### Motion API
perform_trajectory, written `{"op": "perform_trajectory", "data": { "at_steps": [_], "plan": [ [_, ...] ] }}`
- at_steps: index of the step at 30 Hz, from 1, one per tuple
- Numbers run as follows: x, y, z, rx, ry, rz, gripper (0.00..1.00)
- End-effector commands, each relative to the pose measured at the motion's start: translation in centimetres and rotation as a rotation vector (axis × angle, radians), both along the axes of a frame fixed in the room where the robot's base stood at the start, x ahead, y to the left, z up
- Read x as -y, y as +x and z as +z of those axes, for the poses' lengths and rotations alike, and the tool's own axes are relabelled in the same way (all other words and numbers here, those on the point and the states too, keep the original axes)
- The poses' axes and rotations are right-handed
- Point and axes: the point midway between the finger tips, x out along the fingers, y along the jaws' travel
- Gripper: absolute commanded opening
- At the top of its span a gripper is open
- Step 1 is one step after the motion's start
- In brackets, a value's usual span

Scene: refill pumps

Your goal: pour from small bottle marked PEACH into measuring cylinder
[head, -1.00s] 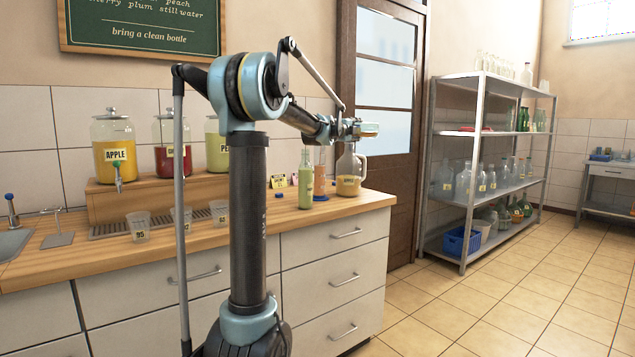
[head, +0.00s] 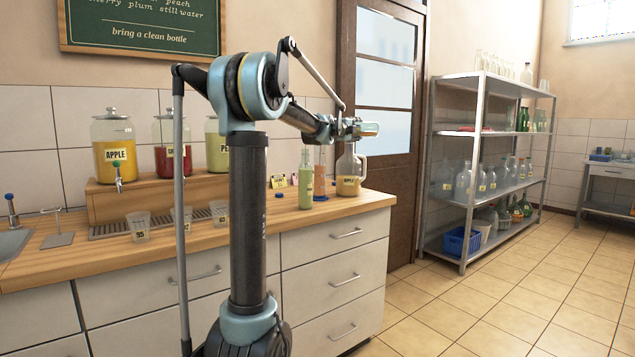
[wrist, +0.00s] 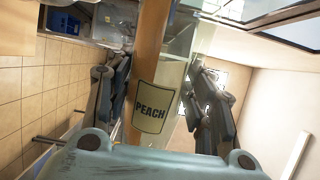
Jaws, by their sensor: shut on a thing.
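My gripper (head: 352,128) is shut on the small bottle marked PEACH (head: 369,129), held in the air above the right end of the counter. In the wrist view the bottle (wrist: 152,107) lies between both fingers with its PEACH label facing the camera. Peach-coloured liquid lies along one side of the bottle, which is tipped far over. A slim upright vessel with a pinkish-orange body, which looks like the measuring cylinder (head: 320,170), stands on the counter below my gripper. I cannot tell its fill level or whether liquid is flowing.
A greenish bottle (head: 306,182) stands left of the cylinder and a labelled jug (head: 348,184) stands right of it, both close. Dispensers, including APPLE (head: 116,150), and several cups stand further left. A metal shelf (head: 487,160) is right of the door.

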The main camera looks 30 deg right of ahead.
Motion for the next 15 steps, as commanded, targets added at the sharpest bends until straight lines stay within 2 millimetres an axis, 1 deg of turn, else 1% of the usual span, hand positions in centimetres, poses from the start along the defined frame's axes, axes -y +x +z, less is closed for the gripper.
{"op": "perform_trajectory", "data": {
  "at_steps": [11, 15],
  "plan": [
    [0.01, 0.0, 0.01, 0.001, 0.0, 0.0, 0.0],
    [0.04, -0.01, -0.7, 0.039, 0.02, 0.0, 0.0]
  ]
}}
